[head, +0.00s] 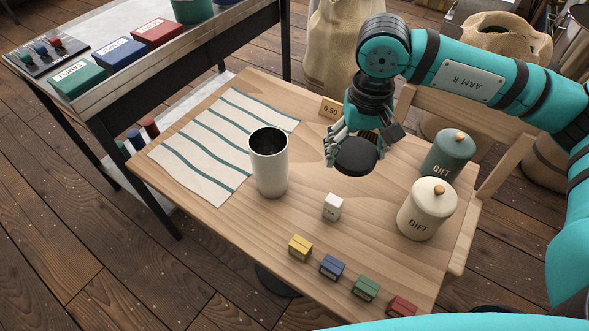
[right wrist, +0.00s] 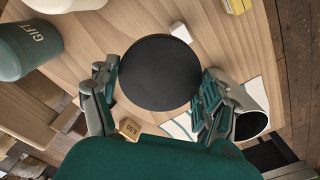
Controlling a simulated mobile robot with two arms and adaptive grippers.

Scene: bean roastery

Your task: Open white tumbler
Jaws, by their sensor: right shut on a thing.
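The white tumbler (head: 270,168) stands upright on the wooden table, near the striped cloth. Its top is open and its dark inside shows. It also shows at the right of the right wrist view (right wrist: 250,104). My right gripper (head: 352,148) is shut on a round black lid (head: 356,157) and holds it above the table, to the right of the tumbler and apart from it. In the right wrist view the lid (right wrist: 159,73) sits between the two fingers. My left gripper is not in view.
A green GIFT canister (head: 448,158) and a cream GIFT canister (head: 427,212) stand at the right. A small white cube (head: 332,207) and several coloured blocks sit toward the front. A striped cloth (head: 215,140) lies at left. A price tag (head: 331,109) stands behind the gripper.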

